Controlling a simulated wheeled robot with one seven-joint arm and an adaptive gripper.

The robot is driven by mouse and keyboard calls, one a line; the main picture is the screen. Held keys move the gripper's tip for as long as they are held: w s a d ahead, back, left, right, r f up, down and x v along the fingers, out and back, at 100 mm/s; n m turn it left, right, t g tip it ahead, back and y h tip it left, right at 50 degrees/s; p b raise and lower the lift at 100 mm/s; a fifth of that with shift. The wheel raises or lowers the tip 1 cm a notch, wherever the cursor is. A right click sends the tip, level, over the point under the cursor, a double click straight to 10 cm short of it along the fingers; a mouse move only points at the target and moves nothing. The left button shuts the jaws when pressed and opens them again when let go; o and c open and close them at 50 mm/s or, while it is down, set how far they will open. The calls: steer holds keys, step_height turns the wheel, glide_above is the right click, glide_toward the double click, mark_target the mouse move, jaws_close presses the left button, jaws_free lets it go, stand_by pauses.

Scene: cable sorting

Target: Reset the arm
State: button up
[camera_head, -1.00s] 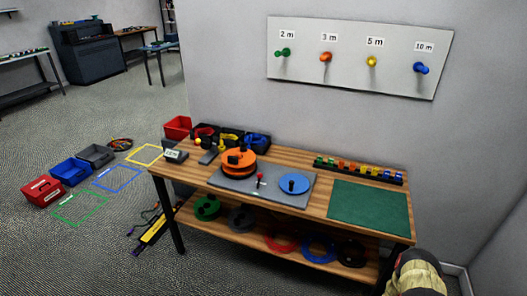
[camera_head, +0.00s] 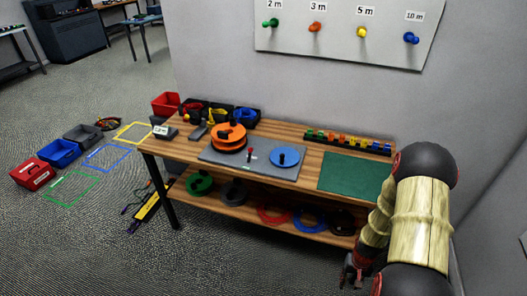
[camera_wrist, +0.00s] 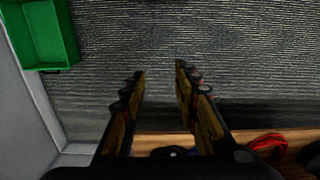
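My arm (camera_head: 420,220) stands at the right of the head view, in front of the right end of the workbench, bent downward. My gripper (camera_wrist: 160,70) shows in the wrist view with its two fingers spread apart and nothing between them. In the head view its dark end (camera_head: 352,272) is low, near the right front of the bench, and partly hidden by the arm. Below it in the wrist view lies grey carpet, with a wooden shelf edge (camera_wrist: 150,143) near the gripper's base.
The workbench (camera_head: 290,134) carries an orange reel (camera_head: 229,133), a blue disc (camera_head: 285,156) and a green mat (camera_head: 352,178). Cable coils lie on its lower shelf. A green bin (camera_wrist: 45,35) stands by a wall in the wrist view. Bins and floor outlines lie at left.

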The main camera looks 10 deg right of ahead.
steer(key=s+a+r+n+t, duration=0.2)
steer(key=a+r, duration=0.6)
steer(key=r, duration=0.9)
steer(key=s+a+r+n+t+p, duration=0.1)
steer(key=a+r, duration=0.7)
steer(key=r, duration=0.9)
steer(key=s+a+r+n+t+p, duration=0.1)
steer(key=s+a+r+n+t, duration=0.2)
steer(key=a+r, duration=0.5)
step_height(320, 180, up, 10)
steer(key=shift+s+a+f, duration=0.1)
steer(key=shift+s+a, duration=0.1)
steer(key=shift+s, duration=0.1)
